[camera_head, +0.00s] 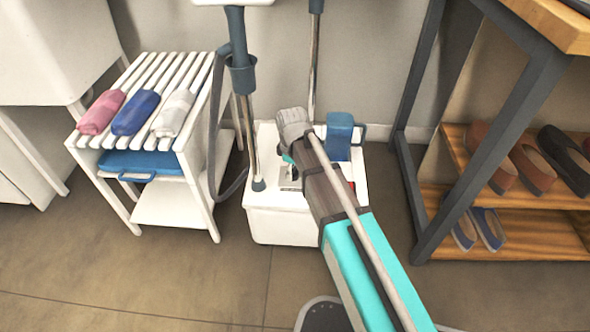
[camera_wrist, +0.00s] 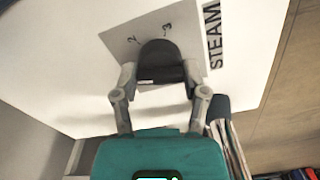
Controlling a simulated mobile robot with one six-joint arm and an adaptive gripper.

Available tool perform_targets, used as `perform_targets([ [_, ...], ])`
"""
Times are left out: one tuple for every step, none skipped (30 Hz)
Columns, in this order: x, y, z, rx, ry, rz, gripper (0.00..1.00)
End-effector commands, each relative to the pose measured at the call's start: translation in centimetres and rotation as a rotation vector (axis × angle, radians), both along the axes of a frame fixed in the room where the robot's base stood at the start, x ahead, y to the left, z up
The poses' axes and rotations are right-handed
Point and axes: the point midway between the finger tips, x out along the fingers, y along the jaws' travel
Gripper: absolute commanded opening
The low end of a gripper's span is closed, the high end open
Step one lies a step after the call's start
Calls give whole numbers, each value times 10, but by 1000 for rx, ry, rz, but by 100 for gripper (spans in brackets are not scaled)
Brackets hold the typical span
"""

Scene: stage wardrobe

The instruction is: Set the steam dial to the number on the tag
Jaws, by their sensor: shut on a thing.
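The steam dial is a black round knob (camera_wrist: 160,58) on a grey plate (camera_wrist: 120,42) in the wrist view. The word STEAM (camera_wrist: 213,38) is printed to the right. My gripper (camera_wrist: 160,76) is shut on the knob, one finger on each side. A small pale mark shows on the knob's near side. In the head view, the white steamer base (camera_head: 283,226) stands on the floor, with my arm over it hiding the dial. I cannot make out a tag.
A blue holder (camera_head: 340,136) and upright poles (camera_head: 313,65) rise from the steamer. A white slatted rack (camera_head: 146,208) with rolled cloths stands left. A dark-framed shoe shelf (camera_head: 500,130) stands right. Bare floor (camera_head: 150,275) lies in front.

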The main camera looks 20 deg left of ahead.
Motion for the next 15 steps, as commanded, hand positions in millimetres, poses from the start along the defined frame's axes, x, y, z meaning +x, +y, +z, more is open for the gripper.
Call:
perform_targets([
  [4, -4, 0, -10, -9, 34, 10],
  [4, -4, 0, -10, -9, 59, 10],
  [4, -4, 0, -10, -9, 91, 10],
  [4, -4, 0, -10, -9, 114, 10],
  [4, -4, 0, -10, -9, 135, 10],
  [4, -4, 0, -10, -9, 161, 10],
  [4, -4, 0, -10, -9, 180, 10],
  [4, -4, 0, -9, -10, 197, 10],
  [5, -3, 0, -9, -10, 218, 10],
  [5, -3, 0, -9, -10, 233, 10],
  [5, -3, 0, -9, -10, 245, 10],
  [5, -3, 0, -8, -11, 260, 10],
  [5, -3, 0, -8, -11, 270, 10],
  [5, -3, 0, -8, -12, 277, 10],
  [5, -3, 0, -8, -12, 287, 10],
])
